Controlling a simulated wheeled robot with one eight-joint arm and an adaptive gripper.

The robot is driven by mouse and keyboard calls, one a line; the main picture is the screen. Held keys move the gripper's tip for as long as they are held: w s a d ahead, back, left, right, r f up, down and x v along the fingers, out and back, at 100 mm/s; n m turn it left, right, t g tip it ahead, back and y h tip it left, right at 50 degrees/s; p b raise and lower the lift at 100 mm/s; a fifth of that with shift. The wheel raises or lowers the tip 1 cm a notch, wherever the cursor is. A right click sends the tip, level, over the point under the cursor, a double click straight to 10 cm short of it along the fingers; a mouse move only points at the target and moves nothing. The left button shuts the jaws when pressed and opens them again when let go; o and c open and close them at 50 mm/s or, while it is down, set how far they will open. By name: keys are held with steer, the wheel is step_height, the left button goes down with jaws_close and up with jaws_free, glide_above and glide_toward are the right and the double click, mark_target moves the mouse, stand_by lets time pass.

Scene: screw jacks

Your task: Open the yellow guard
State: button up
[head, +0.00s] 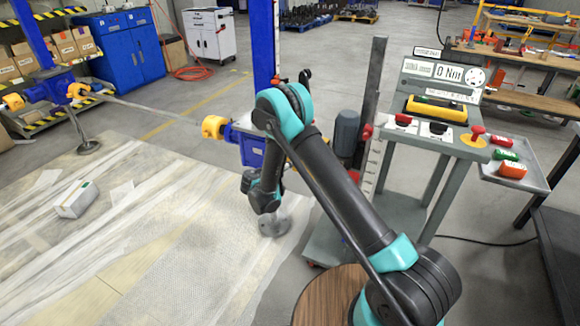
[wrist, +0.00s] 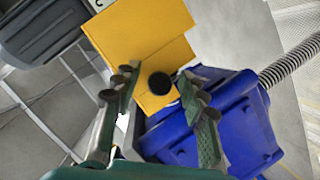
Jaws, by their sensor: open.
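The yellow guard (wrist: 150,40) fills the upper middle of the wrist view, a folded plate with a round black knob (wrist: 160,83) near its lower edge. It sits beside a blue gear housing (wrist: 235,125). My gripper (wrist: 160,88) is open, with one green finger on each side of the knob; whether either finger touches it is unclear. In the head view the blue housing (head: 250,150) is partly behind my arm, and my fingertips and the plate with the knob cannot be made out there.
A yellow round part (head: 215,127) with a shaft leads left to another blue jack (head: 50,90). A control stand (head: 440,85) with a torque display stands to the right. A white box (head: 76,199) lies on the sheeted floor. A ribbed spring-like sleeve (wrist: 290,62) runs right from the housing.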

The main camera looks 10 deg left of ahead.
steer(key=shift+c, duration=0.6)
jaws_close()
steer(key=shift+w+r, duration=0.1)
